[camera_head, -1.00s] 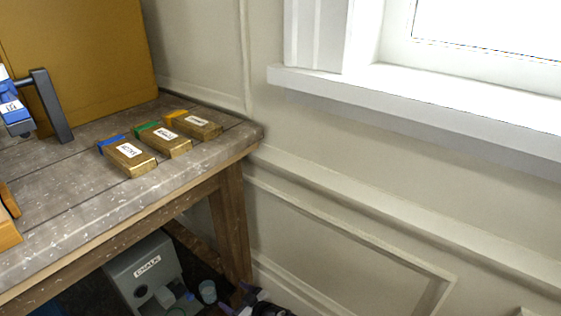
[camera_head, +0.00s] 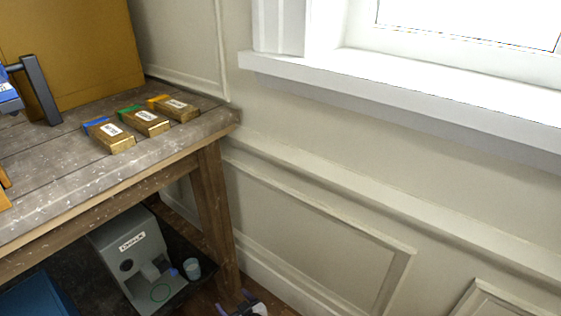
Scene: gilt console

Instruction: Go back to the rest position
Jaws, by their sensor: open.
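My gripper (camera_head: 236,302) shows only in small part at the bottom edge of the head view, low in front of the table's leg. Its dark purple-tinted fingertips are apart, and I see nothing between them. The rest of my arm is out of frame. The gripper is below the level of the tabletop, clear of the blocks on it.
A worn wooden table (camera_head: 45,190) stands at left, bearing three labelled gold blocks with blue (camera_head: 110,136), green (camera_head: 144,121) and orange (camera_head: 174,107) ends. Panelled wall and a windowsill (camera_head: 400,95) bound the right.

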